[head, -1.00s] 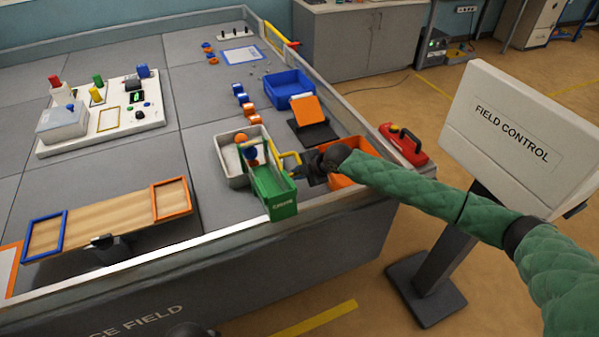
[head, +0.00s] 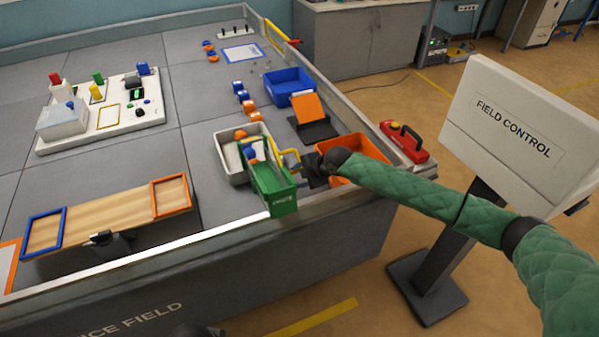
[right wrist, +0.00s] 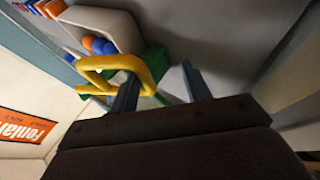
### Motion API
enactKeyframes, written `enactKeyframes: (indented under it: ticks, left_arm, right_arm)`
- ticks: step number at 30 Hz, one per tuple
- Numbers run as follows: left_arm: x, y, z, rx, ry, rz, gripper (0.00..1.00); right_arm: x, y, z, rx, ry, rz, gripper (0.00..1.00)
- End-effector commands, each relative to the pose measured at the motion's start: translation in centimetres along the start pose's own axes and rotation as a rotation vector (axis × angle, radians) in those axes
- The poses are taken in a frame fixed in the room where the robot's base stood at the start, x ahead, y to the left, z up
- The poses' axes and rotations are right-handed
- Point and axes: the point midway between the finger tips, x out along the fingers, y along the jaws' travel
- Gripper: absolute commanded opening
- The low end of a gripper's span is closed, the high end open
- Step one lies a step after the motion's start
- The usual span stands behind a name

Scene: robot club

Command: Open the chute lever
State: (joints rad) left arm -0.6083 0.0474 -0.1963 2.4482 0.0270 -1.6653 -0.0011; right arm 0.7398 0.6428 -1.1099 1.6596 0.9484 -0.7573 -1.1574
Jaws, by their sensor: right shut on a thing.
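The green chute (head: 272,185) stands at the table's front edge, with blue and orange balls (head: 249,150) at its upper end. Its yellow lever (head: 291,154) is a bent loop on the chute's right side. The lever also fills the middle of the right wrist view (right wrist: 128,66). My right gripper (head: 305,169) reaches in from the right and is shut on the lever. Its two fingers (right wrist: 160,85) show in the right wrist view, with the lever's end between them. The exact contact is partly hidden.
A grey-white bin (head: 224,160) sits behind the chute. An orange bin (head: 366,150) lies just right, close under my right forearm. A blue bin (head: 289,82) and an orange ramp (head: 307,107) stand farther back. A field control panel (head: 515,130) stands at the right.

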Motion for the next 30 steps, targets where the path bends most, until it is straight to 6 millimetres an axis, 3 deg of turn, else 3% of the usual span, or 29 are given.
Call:
enactKeyframes:
  ticks: [1, 11, 24, 30]
  left_arm:
    - [0.1, 0.0, 0.0, 0.000, 0.000, 0.000, 0.36]
    - [0.1, 0.0, -0.1, 0.001, 0.004, 0.000, 0.36]
    - [2.7, 1.1, -0.7, 0.018, 0.046, 0.029, 0.36]
    - [2.9, 1.5, -0.9, 0.023, 0.061, 0.037, 0.36]
  right_arm:
    - [0.3, -0.7, 0.1, 0.003, -0.002, -0.011, 0.36]
    - [-0.2, -0.4, 0.0, 0.000, 0.000, -0.005, 0.36]
    - [-6.2, -0.5, 0.3, 0.000, -0.004, -0.005, 0.36]
    - [-7.6, -0.2, 0.1, 0.000, -0.002, -0.003, 0.36]
